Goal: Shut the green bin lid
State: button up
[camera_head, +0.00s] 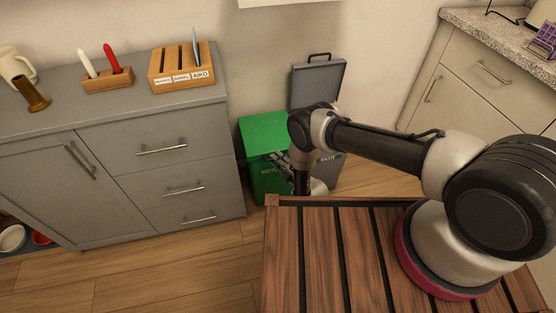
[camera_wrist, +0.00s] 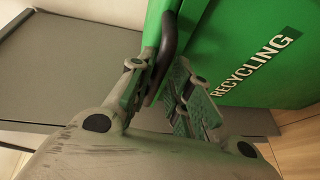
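The green bin (camera_head: 268,184) stands on the floor between the grey cabinet and the grey bin. Its green lid (camera_head: 263,132) lies flat over the top and looks down. In the wrist view the lid edge (camera_wrist: 153,22) and its black handle (camera_wrist: 169,42) are close up, with the "RECYCLING" front (camera_wrist: 240,50) to the right. My gripper (camera_wrist: 161,78) is at the handle, with its fingers apart on either side of it. I cannot tell whether they touch it. In the head view my gripper (camera_head: 281,160) is at the bin's front edge, partly hidden by my arm.
The grey bin's lid (camera_head: 316,84) stands upright beside the green bin. A grey cabinet (camera_head: 165,165) is close on the left, with a wooden organiser (camera_head: 181,70) on top. A slatted wooden surface (camera_head: 330,265) is in front. Pale cabinets (camera_head: 470,85) stand at right.

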jog(key=v, duration=1.2)
